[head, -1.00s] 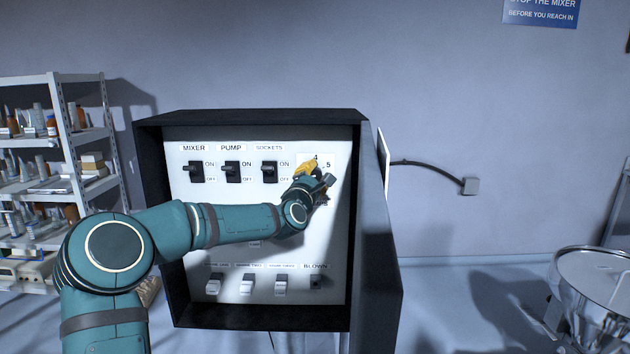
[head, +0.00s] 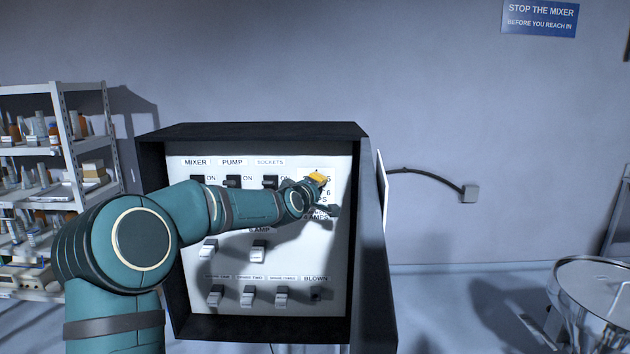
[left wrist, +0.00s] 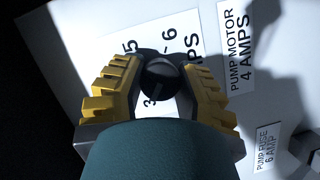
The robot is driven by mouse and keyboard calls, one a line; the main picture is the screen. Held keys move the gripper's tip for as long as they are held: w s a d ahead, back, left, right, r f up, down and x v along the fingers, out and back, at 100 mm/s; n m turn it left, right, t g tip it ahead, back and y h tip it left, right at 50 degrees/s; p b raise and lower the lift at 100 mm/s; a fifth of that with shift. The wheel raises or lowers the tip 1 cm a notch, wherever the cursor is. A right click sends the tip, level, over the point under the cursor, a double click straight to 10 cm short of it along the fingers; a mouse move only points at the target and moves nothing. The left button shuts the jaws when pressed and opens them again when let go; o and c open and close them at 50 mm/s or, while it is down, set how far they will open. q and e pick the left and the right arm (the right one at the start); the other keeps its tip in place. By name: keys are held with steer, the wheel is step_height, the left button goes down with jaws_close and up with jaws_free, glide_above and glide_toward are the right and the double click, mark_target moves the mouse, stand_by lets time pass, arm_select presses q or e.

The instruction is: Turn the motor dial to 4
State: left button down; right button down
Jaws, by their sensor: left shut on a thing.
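The motor dial (left wrist: 160,80) is a dark round knob on a white scale plate in the left wrist view. The digits 3, 5 and 6 show around it; a 4 on the scale is not visible. My left gripper (left wrist: 166,64), with yellow stepped fingers, is shut around the knob, one finger on each side. In the head view the gripper (head: 318,190) is at the panel's upper right and hides the dial. I cannot read the dial's setting for certain. A label (left wrist: 241,48) beside the scale reads PUMP MOTOR 4 AMPS. My right gripper is out of view.
The dial sits in an open dark cabinet (head: 250,131) with several black switches and white fuses. Its door (head: 378,250) stands open close right of my gripper. A shelf rack (head: 68,125) is at left, a metal hopper (head: 595,290) at lower right.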

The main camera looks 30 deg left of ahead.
arm_select(q)
steer(key=m+p, duration=0.2)
steer(key=p, duration=0.1)
steer(key=r+m+g+p, duration=0.1)
steer(key=p, duration=0.2)
steer(key=shift+d+m+g+y, duration=0.15)
steer(key=shift+m+g+y, duration=0.15)
steer(key=shift+m+y, duration=0.1)
steer(key=shift+w+f+m+g+y+p, duration=0.15)
steer(key=shift+m+g+y+p, duration=0.3)
steer(key=shift+m, duration=0.45)
steer(key=shift+f+m+g+y, duration=0.25)
steer(key=shift+m+g+y, duration=0.1)
steer(key=shift+m, duration=0.65)
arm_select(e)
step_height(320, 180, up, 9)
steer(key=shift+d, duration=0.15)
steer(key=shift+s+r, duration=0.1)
arm_select(q)
steer(key=c, duration=0.6)
jaws_free()
steer(key=shift+f, duration=0.1)
